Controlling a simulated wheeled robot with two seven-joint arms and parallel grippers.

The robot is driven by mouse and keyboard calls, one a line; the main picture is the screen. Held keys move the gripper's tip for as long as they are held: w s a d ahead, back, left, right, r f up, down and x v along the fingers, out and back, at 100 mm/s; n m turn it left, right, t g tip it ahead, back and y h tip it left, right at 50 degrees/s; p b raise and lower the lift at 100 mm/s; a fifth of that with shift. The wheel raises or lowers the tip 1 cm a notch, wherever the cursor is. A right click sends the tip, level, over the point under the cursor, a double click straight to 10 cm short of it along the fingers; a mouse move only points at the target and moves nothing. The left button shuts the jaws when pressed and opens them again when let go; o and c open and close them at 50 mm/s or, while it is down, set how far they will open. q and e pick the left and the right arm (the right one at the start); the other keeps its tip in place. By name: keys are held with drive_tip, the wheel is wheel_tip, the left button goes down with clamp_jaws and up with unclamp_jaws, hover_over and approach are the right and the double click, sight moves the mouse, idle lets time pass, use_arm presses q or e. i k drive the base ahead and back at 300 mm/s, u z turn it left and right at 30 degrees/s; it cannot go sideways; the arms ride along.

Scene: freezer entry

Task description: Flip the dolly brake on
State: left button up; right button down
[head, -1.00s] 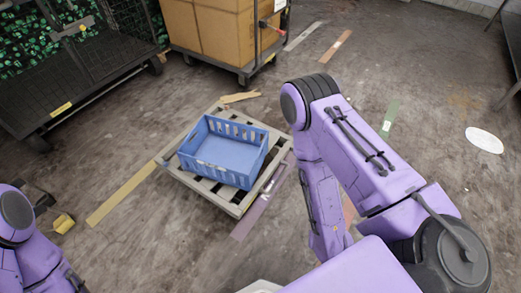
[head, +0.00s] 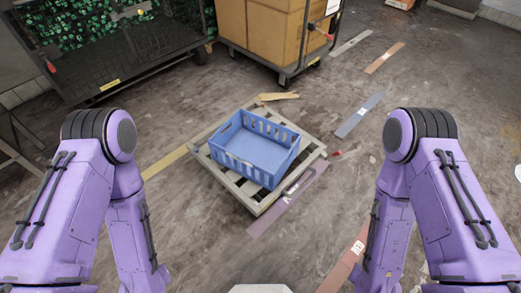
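A dark wheeled dolly (head: 262,63) stands at the top centre, loaded with brown cardboard boxes (head: 262,28). A small lever with a red end (head: 325,34) sticks out at its right side, by an upright post. Whether this lever is the brake, and how it is set, I cannot tell. The dolly's casters show at its lower edge. My two purple arms stand at the left and right of the view, bent downward and far from the dolly. Both grippers are out of view below.
A blue crate (head: 284,172) sits on a slatted pallet (head: 262,202) on the floor between my arms and the dolly. A dark cart with green goods (head: 75,32) stands at the upper left.

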sight(335, 154)
drive_tip(key=z, duration=0.05)
drive_tip(key=k, duration=0.5)
drive_tip(key=z, duration=0.35)
drive_tip(key=i, duration=1.45)
drive_tip(key=u, duration=0.55)
